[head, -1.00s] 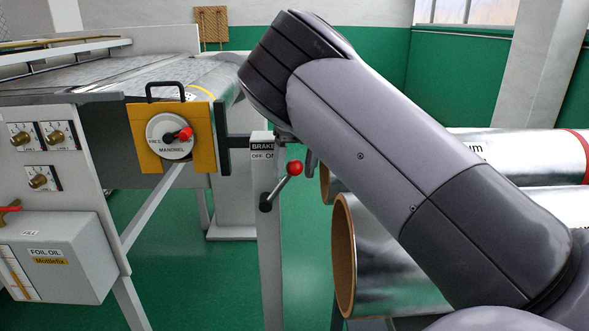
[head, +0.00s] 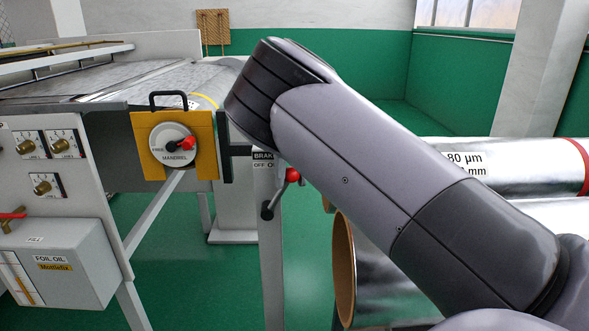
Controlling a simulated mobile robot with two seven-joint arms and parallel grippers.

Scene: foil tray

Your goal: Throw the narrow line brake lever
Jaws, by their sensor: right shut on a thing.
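The brake lever (head: 279,193) is a dark rod with a red ball knob, on a grey post below a sign reading BRAKE, OFF and ON. It slants up and to the right from its dark pivot. My right arm reaches in from the right, and its forearm and wrist hide most of my right gripper (head: 290,175). The gripper is at the red knob and shut on the lever; part of the knob is covered. My left gripper is not in view.
Large foil rolls (head: 375,265) lie right of the post, behind my arm. A FOIL OIL box (head: 65,262) is at lower left. Green floor is open between.

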